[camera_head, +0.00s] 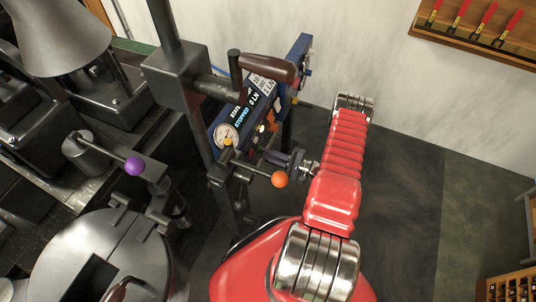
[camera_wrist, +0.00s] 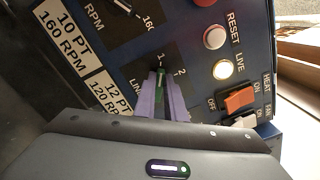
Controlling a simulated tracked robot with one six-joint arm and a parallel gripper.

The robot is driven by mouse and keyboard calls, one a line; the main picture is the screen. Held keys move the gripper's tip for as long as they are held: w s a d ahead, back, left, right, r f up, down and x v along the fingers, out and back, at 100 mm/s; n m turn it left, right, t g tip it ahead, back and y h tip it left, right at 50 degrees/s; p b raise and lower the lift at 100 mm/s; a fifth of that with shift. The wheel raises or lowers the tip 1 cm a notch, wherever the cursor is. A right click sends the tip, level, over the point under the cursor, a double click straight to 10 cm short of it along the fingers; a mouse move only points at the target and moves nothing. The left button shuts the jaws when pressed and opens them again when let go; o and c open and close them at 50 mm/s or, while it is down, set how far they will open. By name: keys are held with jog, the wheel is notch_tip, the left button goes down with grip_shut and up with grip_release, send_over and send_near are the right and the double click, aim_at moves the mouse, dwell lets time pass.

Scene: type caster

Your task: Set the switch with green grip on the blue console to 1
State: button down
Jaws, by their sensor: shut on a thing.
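The blue console (camera_head: 303,48) stands beyond my red arm in the head view, and its panel (camera_wrist: 190,20) fills much of the wrist view. The switch with the green grip (camera_wrist: 160,82) sits low on that panel, with the marks 1 and 2 above it. My gripper (camera_wrist: 164,98), with its purple fingers, is shut on the green grip. The grip's upper end lies just below the 1, with the 2 to its right; I cannot tell the exact setting. In the head view my gripper (camera_head: 276,157) reaches the console's panel, and the green grip is hard to make out.
In the wrist view an orange rocker switch (camera_wrist: 239,99), a lit LIVE button (camera_wrist: 222,70) and a RESET button (camera_wrist: 215,37) lie to the right. In the head view an orange-knobbed lever (camera_head: 279,179) is close to my gripper. A crank handle (camera_head: 268,67) is above the console.

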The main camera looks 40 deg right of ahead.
jog(key=shift+s+a+f+n, duration=0.15)
jog(key=shift+a+n, duration=0.05)
jog(key=shift+n, duration=0.2)
jog(key=c, duration=1.8)
grip_release()
jog(key=shift+d, duration=0.1)
jog(key=shift+d, duration=0.1)
jog(key=v, duration=1.3)
jog(key=shift+s+d, duration=0.15)
jog(key=shift+s, duration=0.15)
jog(key=shift+s, duration=0.1)
